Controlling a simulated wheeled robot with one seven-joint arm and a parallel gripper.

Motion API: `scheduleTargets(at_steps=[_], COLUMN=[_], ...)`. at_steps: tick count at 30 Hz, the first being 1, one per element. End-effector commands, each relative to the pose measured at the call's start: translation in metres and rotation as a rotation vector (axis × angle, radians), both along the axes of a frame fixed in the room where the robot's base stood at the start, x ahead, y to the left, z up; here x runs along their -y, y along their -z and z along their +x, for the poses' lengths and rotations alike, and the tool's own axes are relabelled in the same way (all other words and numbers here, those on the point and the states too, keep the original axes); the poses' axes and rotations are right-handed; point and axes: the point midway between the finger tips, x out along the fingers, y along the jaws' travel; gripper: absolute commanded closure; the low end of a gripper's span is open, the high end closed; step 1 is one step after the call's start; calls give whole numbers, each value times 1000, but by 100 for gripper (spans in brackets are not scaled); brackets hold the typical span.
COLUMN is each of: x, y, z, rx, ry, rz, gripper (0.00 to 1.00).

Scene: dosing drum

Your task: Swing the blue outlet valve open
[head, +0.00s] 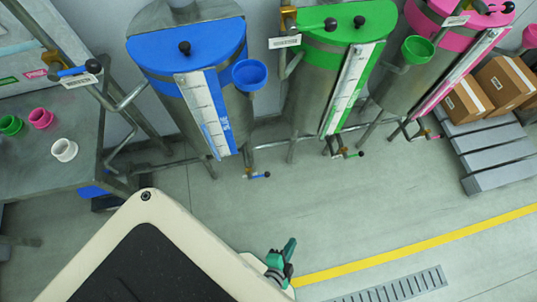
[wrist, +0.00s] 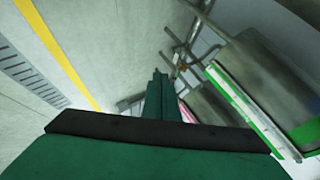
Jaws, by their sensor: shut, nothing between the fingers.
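The blue outlet valve (head: 257,175) sits low under the blue-lidded drum (head: 185,75) in the head view. Its small blue lever points right and ends in a dark knob; the valve body is brassy. I cannot tell its exact setting at this size. My gripper (head: 290,245), dark green, is below and to the right of the valve in the head view, clearly apart from it. In the wrist view its fingers (wrist: 160,75) are together with nothing held. I cannot make out the blue valve in the wrist view.
A green-lidded drum (head: 330,60) with a green-lever valve (head: 348,153) stands to the right, and a pink-lidded drum beyond. A steel table (head: 60,170) with cups is at left. Cardboard boxes (head: 505,83) sit on a grey pallet (head: 500,170). Open floor (head: 340,210) lies between gripper and drums.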

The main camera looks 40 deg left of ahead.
Motion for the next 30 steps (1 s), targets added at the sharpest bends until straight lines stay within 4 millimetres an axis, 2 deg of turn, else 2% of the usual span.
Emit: scheduleTargets(at_steps=[1,6,9,13,16,19,24,30], x=[-5,-26,-43,-70,-95,-120,-155,-174], y=[31,117,155,191,206,212,206,195], z=[7,21,34,54,74,95,126,145], rx=[-57,-269,-396,-567,-708,-848,-1053,-1180], ry=[46,244,367,528,648,760,901,977], rz=[96,436,630,880,1066,1237,1454,1571], gripper=[100,100,100,100,100,100,100,100])
